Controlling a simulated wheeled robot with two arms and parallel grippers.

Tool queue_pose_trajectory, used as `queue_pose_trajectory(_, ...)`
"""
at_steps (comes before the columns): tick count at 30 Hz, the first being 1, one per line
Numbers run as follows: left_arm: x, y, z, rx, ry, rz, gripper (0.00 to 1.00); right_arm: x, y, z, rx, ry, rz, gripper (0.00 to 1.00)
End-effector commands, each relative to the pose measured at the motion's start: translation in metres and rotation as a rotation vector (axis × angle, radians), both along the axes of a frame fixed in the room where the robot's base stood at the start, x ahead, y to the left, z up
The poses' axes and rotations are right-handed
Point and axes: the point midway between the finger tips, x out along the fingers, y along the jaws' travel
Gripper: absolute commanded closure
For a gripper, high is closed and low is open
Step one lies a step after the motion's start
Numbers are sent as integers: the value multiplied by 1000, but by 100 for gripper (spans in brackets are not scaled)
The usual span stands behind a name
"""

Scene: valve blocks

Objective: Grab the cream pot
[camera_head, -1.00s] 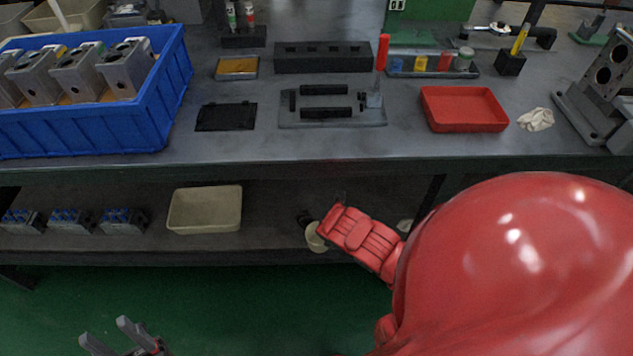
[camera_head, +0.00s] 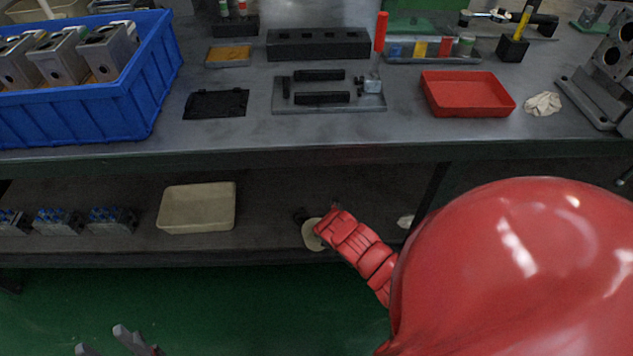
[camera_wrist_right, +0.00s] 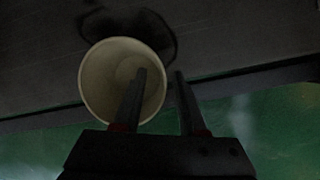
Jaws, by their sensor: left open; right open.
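The cream pot (camera_head: 311,234) is on the lower shelf near its front edge, partly hidden by my red right arm. In the right wrist view, the round, open-mouthed pot (camera_wrist_right: 96,88) shows left of centre. My right gripper (camera_wrist_right: 161,73) is open. Its left finger overlaps the pot's mouth and its right finger is just outside the right rim; I cannot tell whether either touches. In the head view the right gripper is mostly hidden by the arm. My left gripper (camera_head: 101,342) is open and empty at the bottom left, far from the pot.
A cream bin (camera_head: 197,229) and several small valve blocks (camera_head: 58,223) stand left on the lower shelf. A dark object (camera_wrist_right: 150,28) lies close behind the pot. The workbench above holds a blue crate (camera_head: 80,124) and a red tray (camera_head: 466,109).

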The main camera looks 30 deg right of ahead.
Motion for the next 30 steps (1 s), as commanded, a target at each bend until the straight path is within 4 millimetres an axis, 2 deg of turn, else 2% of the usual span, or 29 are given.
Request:
queue_pose_trajectory(4, 0, 0, 1, 0, 0, 0, 50, 0, 0, 1, 0, 0, 1, 61)
queue_pose_trajectory(9, 0, 0, 1, 0, 0, 0, 50, 0, 0, 1, 0, 0, 1, 91)
queue_pose_trajectory(11, 0, 0, 1, 0, 0, 0, 50, 0, 0, 1, 0, 0, 1, 100)
queue_pose_trajectory(25, 0, 0, 1, 0, 0, 0, 50, 0, 0, 2, 0, 0, 1, 100)
queue_pose_trajectory(30, 0, 0, 5, 0, 0, 0, 50, 0, 0, 10, -1, 0, 2, 100)
